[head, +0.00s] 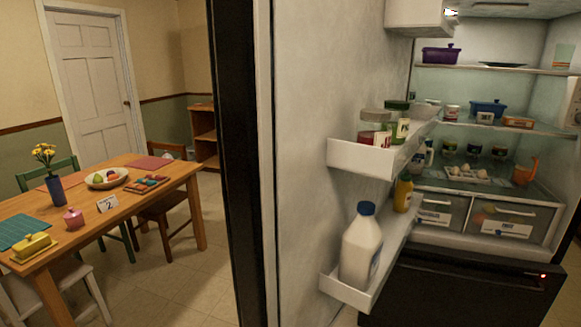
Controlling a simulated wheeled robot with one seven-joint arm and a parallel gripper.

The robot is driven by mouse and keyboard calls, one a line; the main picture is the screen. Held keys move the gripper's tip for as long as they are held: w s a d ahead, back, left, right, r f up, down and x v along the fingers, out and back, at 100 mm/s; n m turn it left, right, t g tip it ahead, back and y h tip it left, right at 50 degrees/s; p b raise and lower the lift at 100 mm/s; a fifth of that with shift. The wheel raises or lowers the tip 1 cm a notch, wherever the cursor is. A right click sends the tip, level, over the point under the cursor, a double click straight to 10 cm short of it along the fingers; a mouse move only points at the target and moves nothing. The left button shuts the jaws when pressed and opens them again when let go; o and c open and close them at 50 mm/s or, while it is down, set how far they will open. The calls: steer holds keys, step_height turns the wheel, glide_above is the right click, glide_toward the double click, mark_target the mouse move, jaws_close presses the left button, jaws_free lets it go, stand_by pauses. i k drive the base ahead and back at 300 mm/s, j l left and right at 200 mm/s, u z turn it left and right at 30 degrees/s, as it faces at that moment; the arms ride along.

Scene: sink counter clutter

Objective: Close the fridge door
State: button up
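The fridge door (318,120) stands open in the middle of the head view, its pale inner face toward the fridge interior and its dark edge (236,150) toward the room. Its shelves hold jars (375,128) and a white milk jug with a blue cap (361,245). The open fridge compartment (480,100) is on the right, with shelves of food and two clear drawers. A dark lower front (470,285) with a small red light lies below the compartment. My gripper is not in view.
A wooden dining table (160,182) with a flower vase, fruit bowl and place mats stands at left, with chairs (170,205) around it. A white room door (92,80) is behind it. Tiled floor (190,280) is clear between the table and the fridge door.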

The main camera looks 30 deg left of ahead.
mark_target(292, 81)
steer(key=j, duration=0.6)
steer(key=k+j+z, duration=0.1)
steer(key=j, duration=0.55)
steer(key=k+j, duration=0.15)
steer(key=j, duration=0.45)
steer(key=i+j, duration=0.1)
steer(key=j, duration=0.25)
steer(key=i+j, duration=0.1)
steer(key=j, duration=0.2)
steer(key=i+j+z, duration=0.1)
steer(key=j, duration=0.25)
steer(key=k+j+z, duration=0.1)
steer(key=j, duration=1.1)
steer(key=k+z, duration=0.05)
